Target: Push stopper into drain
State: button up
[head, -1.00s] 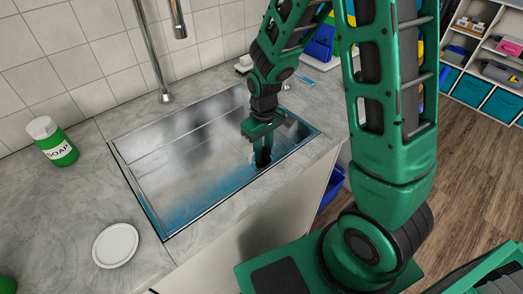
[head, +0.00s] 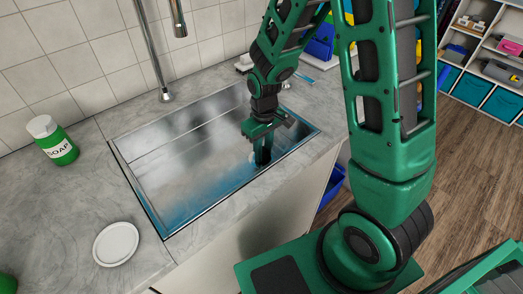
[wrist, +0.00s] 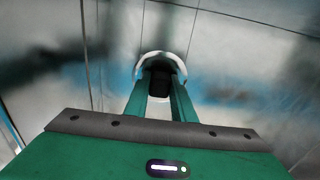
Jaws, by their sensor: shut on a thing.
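The metal sink (head: 180,165) is set into the grey counter. My gripper (head: 263,155) points down into the sink's right part, and its fingertips are low in the basin. In the wrist view my gripper (wrist: 160,92) is shut on the stopper (wrist: 160,81), a small dark piece between the fingertips. A pale round rim (wrist: 160,56) curves around the fingertips on the basin floor, where the drain appears to be. The fingers hide the middle of it, so I cannot tell how deep the stopper sits.
A tall tap (head: 160,70) stands behind the sink. A green soap bottle (head: 56,143) stands to its left, and a round white dish (head: 116,244) lies on the front left counter (head: 60,215). Shelves (head: 490,70) stand at the far right.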

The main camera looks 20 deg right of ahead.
dwell(0.3)
jog(key=o, duration=1.6)
jog(key=shift+r, duration=3.5)
